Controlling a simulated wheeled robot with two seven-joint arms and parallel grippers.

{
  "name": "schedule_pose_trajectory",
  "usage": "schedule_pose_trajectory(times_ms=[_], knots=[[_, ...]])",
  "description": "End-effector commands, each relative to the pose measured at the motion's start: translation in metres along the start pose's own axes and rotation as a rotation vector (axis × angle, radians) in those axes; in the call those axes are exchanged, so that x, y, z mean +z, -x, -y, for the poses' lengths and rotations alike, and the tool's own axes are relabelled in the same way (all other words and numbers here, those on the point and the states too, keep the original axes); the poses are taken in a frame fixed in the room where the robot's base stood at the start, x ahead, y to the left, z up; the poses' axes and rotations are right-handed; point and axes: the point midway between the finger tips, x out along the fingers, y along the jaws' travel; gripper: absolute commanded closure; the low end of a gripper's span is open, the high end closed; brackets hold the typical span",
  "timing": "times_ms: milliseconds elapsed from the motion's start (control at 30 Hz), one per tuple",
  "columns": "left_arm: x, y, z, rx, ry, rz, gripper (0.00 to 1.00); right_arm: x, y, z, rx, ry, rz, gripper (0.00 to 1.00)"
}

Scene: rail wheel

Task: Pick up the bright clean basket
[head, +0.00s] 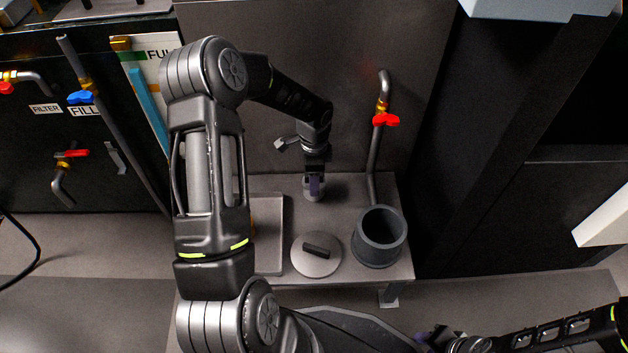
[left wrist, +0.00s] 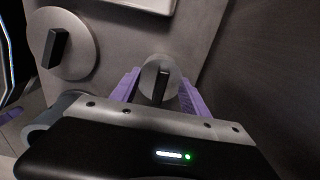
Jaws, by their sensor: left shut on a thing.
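The basket appears as a small, bright grey round piece (head: 314,195) at the back of the low bench. In the left wrist view it shows as a light disc (left wrist: 151,73) with a dark upright handle. My left gripper (head: 314,182) points down over it. Its purple fingers (left wrist: 158,85) lie on either side of the handle, shut on it. The basket's sides are mostly hidden from above. My right gripper (head: 432,340) is low at the right bottom edge, away from the bench, and its jaws are unclear.
On the bench (head: 345,190), a round lid (head: 316,264) with a black handle lies in front of the basket. An open dark pot (head: 363,240) stands to its right. A flat tray (head: 268,262) is partly behind my left arm. A pipe with a red valve (head: 386,120) rises behind.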

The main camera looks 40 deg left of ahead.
Motion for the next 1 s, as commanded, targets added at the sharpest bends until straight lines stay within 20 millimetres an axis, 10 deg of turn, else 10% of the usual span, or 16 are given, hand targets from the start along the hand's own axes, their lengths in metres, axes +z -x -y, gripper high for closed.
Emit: schedule_pose_trajectory(times_ms=[433,1000], knots=[[-0.001,0.083,0.000,-0.002,0.000,-0.001,0.93,0.002,0.039,0.012,0.000,0.002,0.017,0.64],[0.000,0.090,0.000,0.000,0.000,0.000,0.93,0.004,0.040,0.012,0.000,0.002,0.021,0.64]])
